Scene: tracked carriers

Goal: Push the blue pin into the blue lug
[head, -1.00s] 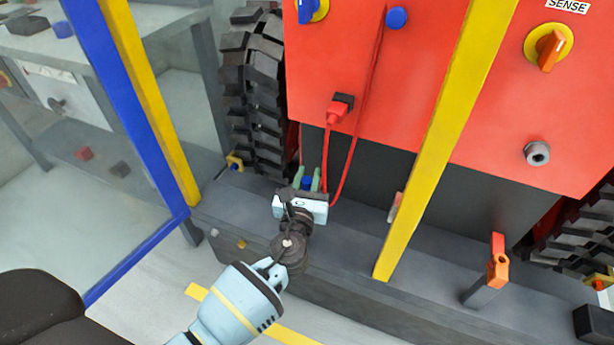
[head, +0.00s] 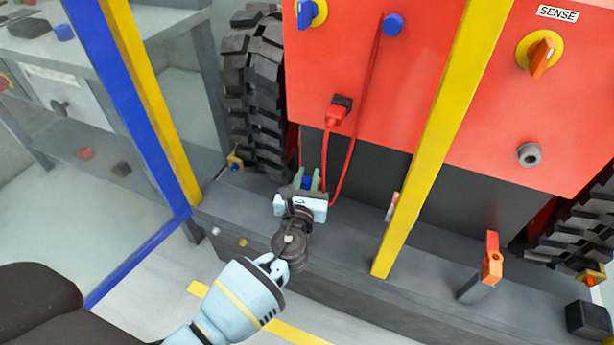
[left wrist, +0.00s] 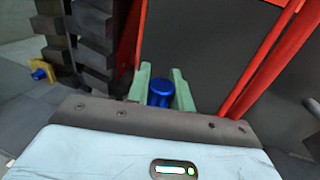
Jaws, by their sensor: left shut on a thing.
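My left gripper (head: 309,182) is shut on a blue cylinder, the blue pin (head: 307,183), above the dark grey ledge of the red carrier. In the left wrist view the round blue end of the pin (left wrist: 160,93) shows between the two pale green fingers (left wrist: 158,86). Its lower part is hidden behind the gripper body. I cannot make out a blue lug under it, nor how deep the pin sits. A small yellow bracket with a blue part (head: 234,162) stands by the left track; it also shows in the left wrist view (left wrist: 40,72). My right gripper is not in view.
Red cables hang from a red plug (head: 337,110) close behind the gripper. A yellow post (head: 430,150) stands to the right. Further right is an orange lug on a grey post (head: 491,266). The black track (head: 255,95) is left of the gripper. The ledge between is mostly clear.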

